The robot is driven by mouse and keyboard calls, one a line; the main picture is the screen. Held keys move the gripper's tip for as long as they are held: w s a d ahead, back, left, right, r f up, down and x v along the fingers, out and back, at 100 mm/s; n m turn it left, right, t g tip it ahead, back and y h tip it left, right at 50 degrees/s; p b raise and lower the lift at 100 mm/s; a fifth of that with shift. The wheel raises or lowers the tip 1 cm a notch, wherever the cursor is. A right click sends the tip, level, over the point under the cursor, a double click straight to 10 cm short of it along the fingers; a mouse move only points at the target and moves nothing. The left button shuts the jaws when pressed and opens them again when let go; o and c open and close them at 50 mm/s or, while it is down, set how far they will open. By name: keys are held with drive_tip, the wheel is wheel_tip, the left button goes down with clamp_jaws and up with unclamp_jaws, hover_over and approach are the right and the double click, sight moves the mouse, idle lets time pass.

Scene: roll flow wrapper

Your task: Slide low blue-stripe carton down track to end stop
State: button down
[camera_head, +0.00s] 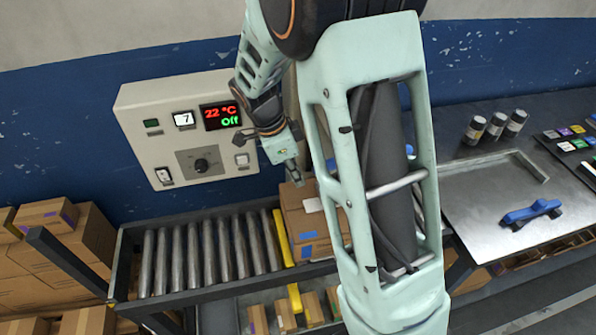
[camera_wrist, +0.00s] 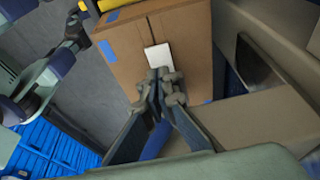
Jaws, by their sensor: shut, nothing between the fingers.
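A brown carton with blue tape marks (camera_head: 310,225) sits at the right end of the roller track (camera_head: 205,252), partly hidden behind my arm. It bears a white label. In the wrist view the same kind of brown carton (camera_wrist: 120,55) fills the upper middle, with blue strips and the white label near my fingertips. My gripper (camera_head: 293,176) is shut and empty, pointing down just above the carton. Its closed fingertips show in the wrist view (camera_wrist: 166,80), close to the label; I cannot tell whether they touch. A yellow bar (camera_head: 283,238) crosses the track just left of the carton.
A control box (camera_head: 185,130) with a red display stands behind the track. Brown cartons (camera_head: 60,235) are stacked at left, and small cartons (camera_head: 285,312) lie on the shelf below. A metal tray table (camera_head: 500,195) stands at right. The rollers left of the yellow bar are bare.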

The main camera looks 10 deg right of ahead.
drive_tip(key=b, duration=0.5)
hover_over(301, 207)
drive_tip(key=a, duration=0.1)
wheel_tip(301, 207, down, 7)
drive_tip(key=shift+r, duration=0.1)
drive_tip(key=shift+f+b, duration=0.65)
drive_tip(key=shift+f, duration=0.15)
drive_tip(key=shift+f+b, duration=0.7)
drive_tip(key=shift+b, duration=0.05)
drive_tip(key=a+b, duration=0.1)
drive_tip(key=a, duration=0.7)
drive_tip(key=shift+a, duration=0.2)
drive_tip(key=a, duration=0.8)
drive_tip(key=shift+a+b, duration=0.15)
drive_tip(key=shift+b, duration=0.3)
drive_tip(key=shift+a+f, duration=0.1)
